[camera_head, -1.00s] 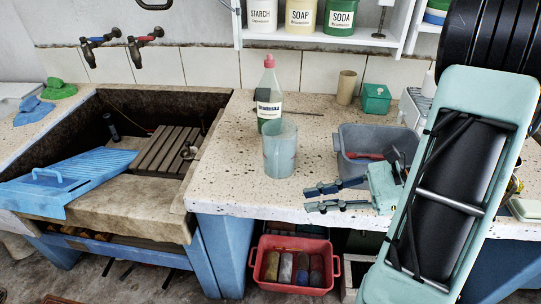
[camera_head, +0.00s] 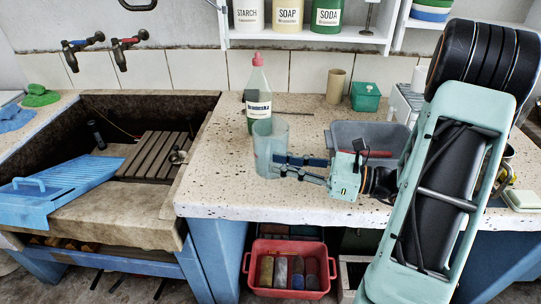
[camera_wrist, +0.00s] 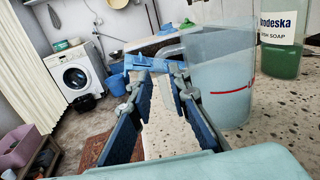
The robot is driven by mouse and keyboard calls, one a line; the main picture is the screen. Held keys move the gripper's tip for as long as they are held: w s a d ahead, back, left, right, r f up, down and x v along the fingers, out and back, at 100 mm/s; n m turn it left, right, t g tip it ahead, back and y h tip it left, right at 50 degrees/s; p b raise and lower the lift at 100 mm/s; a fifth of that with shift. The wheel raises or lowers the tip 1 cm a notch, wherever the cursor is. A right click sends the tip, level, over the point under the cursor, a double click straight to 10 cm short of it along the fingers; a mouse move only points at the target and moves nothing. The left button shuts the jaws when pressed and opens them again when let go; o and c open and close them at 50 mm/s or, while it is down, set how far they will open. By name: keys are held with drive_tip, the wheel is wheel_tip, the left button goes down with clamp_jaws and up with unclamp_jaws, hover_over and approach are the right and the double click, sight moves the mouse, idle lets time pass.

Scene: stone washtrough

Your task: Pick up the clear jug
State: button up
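The clear jug (camera_head: 269,150) stands upright on the speckled stone counter, and it looks pale blue and see-through. In the wrist view the jug (camera_wrist: 222,68) is large at the upper right, with a red line low on its wall and a handle reaching left. My gripper (camera_head: 278,166) is low over the counter, at the jug's right side in the head view. In the wrist view my gripper (camera_wrist: 150,85) has its two fingers apart with nothing held between them. The right finger is close to the jug's handle; I cannot tell whether they touch.
A soap bottle (camera_head: 259,95) with a pink cap stands just behind the jug. A grey tub (camera_head: 350,132) lies behind my gripper. A brown cup (camera_head: 336,86) and green box (camera_head: 365,97) stand farther back. The stone trough (camera_head: 110,205) with a blue washboard (camera_head: 62,190) is left.

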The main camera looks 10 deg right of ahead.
sight(268, 160)
drive_tip(key=x, duration=0.3)
drive_tip(key=shift+w+a, duration=0.2)
drive_tip(key=shift+a, duration=0.1)
clamp_jaws()
